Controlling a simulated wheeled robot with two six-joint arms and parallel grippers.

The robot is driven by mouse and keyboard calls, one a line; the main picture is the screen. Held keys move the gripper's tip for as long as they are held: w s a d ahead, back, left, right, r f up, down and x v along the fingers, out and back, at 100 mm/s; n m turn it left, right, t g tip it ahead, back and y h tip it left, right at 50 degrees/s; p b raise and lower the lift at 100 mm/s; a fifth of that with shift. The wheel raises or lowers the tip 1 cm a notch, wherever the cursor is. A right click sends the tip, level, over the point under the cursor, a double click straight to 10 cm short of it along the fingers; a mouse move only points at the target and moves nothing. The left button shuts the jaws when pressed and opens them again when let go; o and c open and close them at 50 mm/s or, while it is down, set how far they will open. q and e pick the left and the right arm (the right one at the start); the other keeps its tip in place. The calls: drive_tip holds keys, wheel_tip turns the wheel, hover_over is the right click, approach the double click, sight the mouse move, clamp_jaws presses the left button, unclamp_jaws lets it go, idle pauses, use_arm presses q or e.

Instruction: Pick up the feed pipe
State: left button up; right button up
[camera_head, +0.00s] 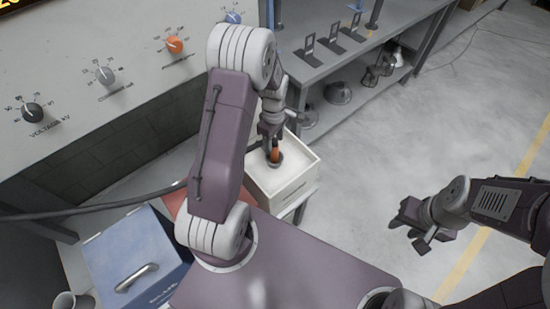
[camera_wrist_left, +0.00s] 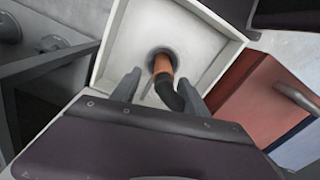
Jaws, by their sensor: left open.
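The feed pipe (camera_wrist_left: 164,72), orange at one end with a black bent part, rises from a round dark opening in a white square box. The orange part of the pipe also shows in the head view (camera_head: 275,155). My left gripper (camera_head: 270,142) is directly above the box at the pipe. In the left wrist view its two fingers (camera_wrist_left: 158,90) are apart, one on each side of the pipe, and not visibly closed on it. My right gripper (camera_head: 412,228) hangs over bare floor at the right, empty, with its fingers apart.
The white box (camera_head: 292,189) stands beside the console with knobs (camera_head: 105,75). A blue case with a handle (camera_head: 135,255) and a red case (camera_wrist_left: 250,85) are close by. A shelf (camera_head: 345,62) holds metal hoods. The floor at right is clear.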

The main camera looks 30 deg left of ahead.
sight(274, 152)
use_arm(q)
drive_tip(key=shift+w+f, duration=0.3)
drive_tip(key=shift+f, duration=0.25)
drive_tip(key=f, duration=0.3)
drive_tip(key=s+f, duration=0.1)
drive_tip(key=shift+s+d+f, duration=0.1)
drive_tip(key=shift+d+f, duration=0.15)
drive_tip(key=shift+f, duration=0.2)
clamp_jaws()
